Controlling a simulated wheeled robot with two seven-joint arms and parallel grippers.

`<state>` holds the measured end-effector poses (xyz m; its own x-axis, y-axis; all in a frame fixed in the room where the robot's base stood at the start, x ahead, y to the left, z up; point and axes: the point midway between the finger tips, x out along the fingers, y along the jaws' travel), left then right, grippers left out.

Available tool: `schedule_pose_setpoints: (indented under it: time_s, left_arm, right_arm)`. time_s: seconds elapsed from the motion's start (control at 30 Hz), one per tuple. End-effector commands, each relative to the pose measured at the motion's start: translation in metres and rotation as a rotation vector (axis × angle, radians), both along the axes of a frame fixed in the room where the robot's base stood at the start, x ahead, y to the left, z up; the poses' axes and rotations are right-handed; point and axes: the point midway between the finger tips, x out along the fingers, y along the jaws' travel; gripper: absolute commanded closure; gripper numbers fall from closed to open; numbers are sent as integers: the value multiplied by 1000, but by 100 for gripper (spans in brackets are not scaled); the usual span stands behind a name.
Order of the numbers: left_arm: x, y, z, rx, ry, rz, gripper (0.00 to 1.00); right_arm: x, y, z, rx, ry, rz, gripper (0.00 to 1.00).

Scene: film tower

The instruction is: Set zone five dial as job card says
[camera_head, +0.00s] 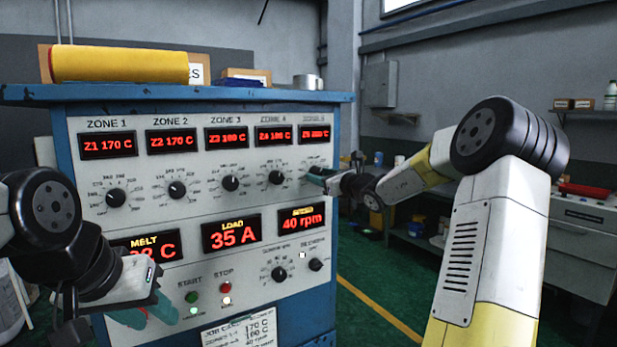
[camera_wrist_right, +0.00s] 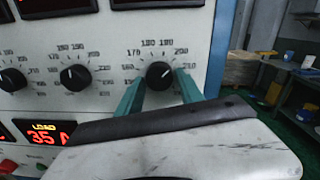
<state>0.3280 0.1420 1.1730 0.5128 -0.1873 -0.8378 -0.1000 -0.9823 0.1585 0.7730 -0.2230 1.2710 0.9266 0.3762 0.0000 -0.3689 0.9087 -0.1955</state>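The zone five dial (camera_wrist_right: 159,73) is a black knob with a scale around it on the grey panel. In the right wrist view, the teal fingers of my right gripper (camera_wrist_right: 159,88) stand apart on either side of it; I cannot tell whether they touch it. In the head view my right gripper (camera_head: 318,178) covers most of this dial. The zone five display (camera_head: 314,133) glows red, but its number is too blurred to read surely. The job card (camera_head: 240,328) is low on the panel, partly cut off; 170 C and 180 C seem legible. My left gripper (camera_head: 147,312) is open and empty near the lower left panel.
Zone four's dial (camera_head: 276,177) is close to the left of my right gripper. The green start button (camera_head: 191,297) and red stop button (camera_head: 226,287) are right of my left gripper. A yellow roll (camera_head: 118,64) lies on the cabinet top. Floor at right is open.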

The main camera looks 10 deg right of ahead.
Motion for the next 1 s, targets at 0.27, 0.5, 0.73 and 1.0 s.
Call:
schedule_pose_setpoints:
  time_s: [0.27, 0.5, 0.73, 1.0]
  left_arm:
    - [0, 0, 0, 0, 0, 0, 64]
    - [0, 0, 0, 0, 0, 0, 64]
    - [0, 0, 0, 0, 0, 0, 64]
    - [0, 0, 0, 0, 0, 0, 64]
  right_arm:
    - [0, 0, 0, -1, 0, 0, 100]
    - [0, 1, 0, -39, -15, 2, 100]
    - [0, 1, 1, -163, -59, 3, 100]
    - [0, 0, 1, -336, -122, 1, 100]
